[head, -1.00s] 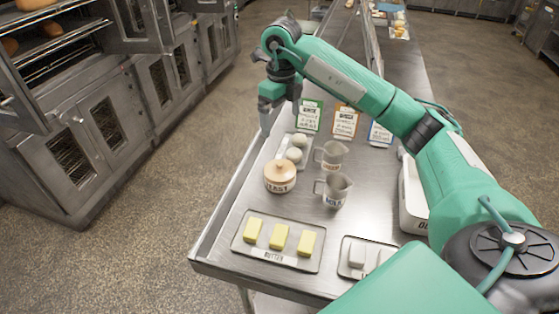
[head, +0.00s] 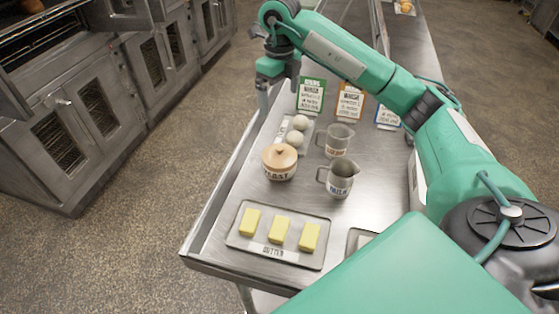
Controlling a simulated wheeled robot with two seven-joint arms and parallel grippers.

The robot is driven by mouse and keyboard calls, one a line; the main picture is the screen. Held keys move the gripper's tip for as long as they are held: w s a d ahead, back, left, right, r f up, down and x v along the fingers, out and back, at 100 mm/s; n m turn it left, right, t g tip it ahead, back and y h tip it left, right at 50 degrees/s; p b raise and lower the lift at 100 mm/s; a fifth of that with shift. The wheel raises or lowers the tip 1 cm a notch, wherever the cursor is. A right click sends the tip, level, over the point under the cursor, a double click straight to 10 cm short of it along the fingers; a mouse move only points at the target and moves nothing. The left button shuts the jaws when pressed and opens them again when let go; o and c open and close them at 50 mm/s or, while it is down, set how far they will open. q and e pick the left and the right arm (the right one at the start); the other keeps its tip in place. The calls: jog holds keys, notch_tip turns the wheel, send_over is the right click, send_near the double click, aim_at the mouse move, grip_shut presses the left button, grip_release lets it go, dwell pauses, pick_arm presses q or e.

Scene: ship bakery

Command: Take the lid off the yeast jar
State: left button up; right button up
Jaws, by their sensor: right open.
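The yeast jar (head: 279,172) is a cream pot with a dark label, standing upright on the steel table. Its tan wooden lid (head: 279,156) with a small knob sits on top. My right gripper (head: 279,92) is open and empty, above the table's left edge, beyond the jar and apart from it. Its arm reaches in from the right, and the fingers are partly hard to make out. My left gripper is not in view.
A butter tray (head: 239,235) lies in front. Recipe cards (head: 310,97) stand behind. Ovens (head: 75,135) line the left.

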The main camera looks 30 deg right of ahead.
notch_tip(320, 180, down, 5)
jog(key=b, duration=0.4)
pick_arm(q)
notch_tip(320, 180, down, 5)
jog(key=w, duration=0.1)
pick_arm(e)
jog(key=p, duration=0.1)
send_over(280, 149)
notch_tip(280, 149, down, 9)
jog(key=shift+w+f, duration=0.1)
jog(key=shift+w, duration=0.05)
jog(key=shift+f+p, duration=0.5)
jog(key=shift+p, duration=0.15)
notch_tip(280, 149, down, 3)
jog(key=shift+f+p, duration=0.15)
jog(key=shift+p, duration=0.6)
jog(key=shift+f, duration=0.4)
jog(key=c, duration=1)
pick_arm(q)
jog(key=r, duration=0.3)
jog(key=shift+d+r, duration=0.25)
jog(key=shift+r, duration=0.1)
pick_arm(e)
jog(key=c, duration=0.3)
